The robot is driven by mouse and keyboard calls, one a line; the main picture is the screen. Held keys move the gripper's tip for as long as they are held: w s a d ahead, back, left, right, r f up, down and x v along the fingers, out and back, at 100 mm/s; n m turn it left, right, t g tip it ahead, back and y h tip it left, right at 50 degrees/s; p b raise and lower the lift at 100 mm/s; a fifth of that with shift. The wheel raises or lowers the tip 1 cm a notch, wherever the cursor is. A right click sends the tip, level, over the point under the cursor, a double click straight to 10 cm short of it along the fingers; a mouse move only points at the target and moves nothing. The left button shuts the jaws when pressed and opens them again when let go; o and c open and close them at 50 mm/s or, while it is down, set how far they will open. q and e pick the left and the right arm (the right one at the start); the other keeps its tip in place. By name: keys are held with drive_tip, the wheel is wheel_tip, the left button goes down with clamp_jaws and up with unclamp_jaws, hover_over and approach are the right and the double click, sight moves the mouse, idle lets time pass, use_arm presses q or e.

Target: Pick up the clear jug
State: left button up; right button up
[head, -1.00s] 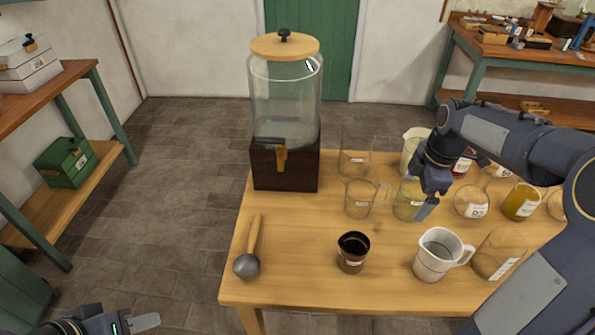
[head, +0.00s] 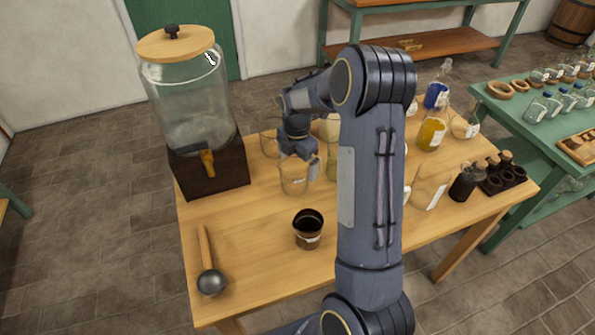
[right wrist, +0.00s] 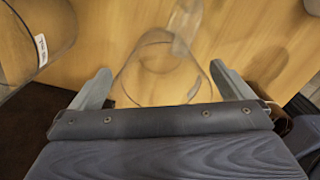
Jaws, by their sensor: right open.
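The clear jug (head: 294,183) is a see-through glass vessel standing on the wooden table, in front of the dispenser's right side. My right gripper (head: 300,160) is just above and behind it, pointing down. In the right wrist view the jug (right wrist: 160,82) lies between the two spread fingers of my right gripper (right wrist: 161,72), with its curved handle toward the right finger. The fingers are open and hold nothing; I cannot tell whether either touches the glass. My left gripper is not in view.
A large glass dispenser (head: 190,110) stands left of the jug. A dark cup (head: 308,229) and a ladle (head: 210,282) are nearer the front. A clear beaker (head: 269,146) stands behind the jug. My right arm hides several vessels.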

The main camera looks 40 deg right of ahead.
drive_tip(key=shift+f, duration=0.25)
drive_tip(key=c, duration=1.1)
drive_tip(key=shift+r, duration=0.1)
drive_tip(key=shift+c, duration=0.2)
drive_tip(key=shift+r, duration=0.4)
drive_tip(key=s+r+b, duration=0.2)
drive_tip(key=s+r, duration=1)
drive_tip(key=s, duration=0.2)
drive_tip(key=shift+a+b, duration=0.25)
drive_tip(key=shift+b, duration=0.15)
